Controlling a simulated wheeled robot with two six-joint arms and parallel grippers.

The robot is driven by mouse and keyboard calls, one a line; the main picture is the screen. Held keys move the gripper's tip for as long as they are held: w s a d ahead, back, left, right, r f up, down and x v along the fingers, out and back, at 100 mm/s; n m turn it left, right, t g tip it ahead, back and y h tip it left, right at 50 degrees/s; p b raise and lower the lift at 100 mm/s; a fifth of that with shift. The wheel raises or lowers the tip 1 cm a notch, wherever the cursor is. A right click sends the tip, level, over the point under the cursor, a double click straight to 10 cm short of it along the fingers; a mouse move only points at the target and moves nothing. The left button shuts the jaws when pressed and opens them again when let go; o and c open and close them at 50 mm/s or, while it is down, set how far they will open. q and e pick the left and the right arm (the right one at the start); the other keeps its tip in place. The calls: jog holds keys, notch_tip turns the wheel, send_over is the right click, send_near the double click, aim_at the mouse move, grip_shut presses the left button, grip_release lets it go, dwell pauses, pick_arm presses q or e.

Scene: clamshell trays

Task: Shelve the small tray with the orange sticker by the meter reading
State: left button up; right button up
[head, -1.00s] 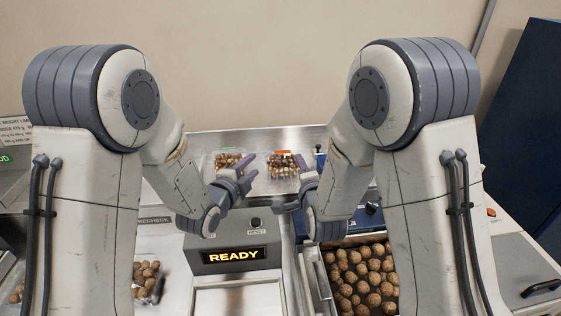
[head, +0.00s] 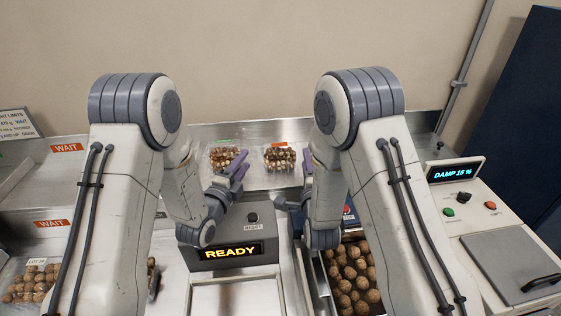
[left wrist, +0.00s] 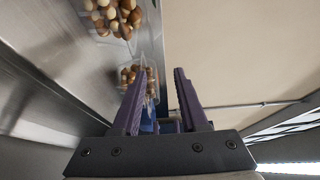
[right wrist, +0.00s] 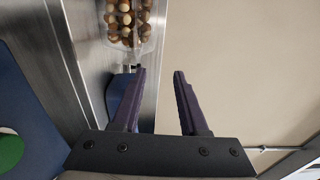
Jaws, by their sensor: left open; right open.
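The small clear tray with the orange sticker (head: 280,158) stands on the metal shelf at the back, full of brown and pale nuts. A similar tray with a green mark (head: 225,155) stands to its left. The damp meter (head: 455,171) at the right appears to read "DAMP 15 %". My left gripper (head: 241,165) is open and empty in front of the left tray. My right gripper (head: 296,185) is open and empty, in front and to the right of the orange-sticker tray. Trays of nuts show beyond the fingers in the left wrist view (left wrist: 113,18) and right wrist view (right wrist: 128,22).
A "READY" display box (head: 230,252) stands at the front centre. A bin of walnuts (head: 350,275) is to its right. Shelves with orange "WAIT" labels (head: 67,148) are at the left. A control panel with coloured buttons (head: 468,205) and a lidded hatch (head: 515,262) are at the right.

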aim_at(301, 155)
pick_arm(q)
notch_tip(301, 155, down, 4)
jog(key=shift+r, duration=0.1)
jog(key=x, duration=0.7)
jog(key=shift+w+d+r, duration=0.1)
jog(key=shift+w+r, duration=0.05)
jog(key=shift+w, duration=0.05)
pick_arm(e)
jog(key=w+f, duration=0.1)
jog(key=w, duration=0.1)
jog(key=w+f, duration=0.1)
jog(key=w, duration=0.2)
jog(key=w+f, duration=0.1)
jog(key=w, duration=0.1)
jog(key=shift+w+f, duration=0.25)
pick_arm(q)
grip_shut()
pick_arm(e)
grip_shut()
pick_arm(q)
jog(key=shift+d, duration=0.2)
pick_arm(e)
jog(key=shift+a+r, duration=0.1)
jog(key=shift+a, duration=0.05)
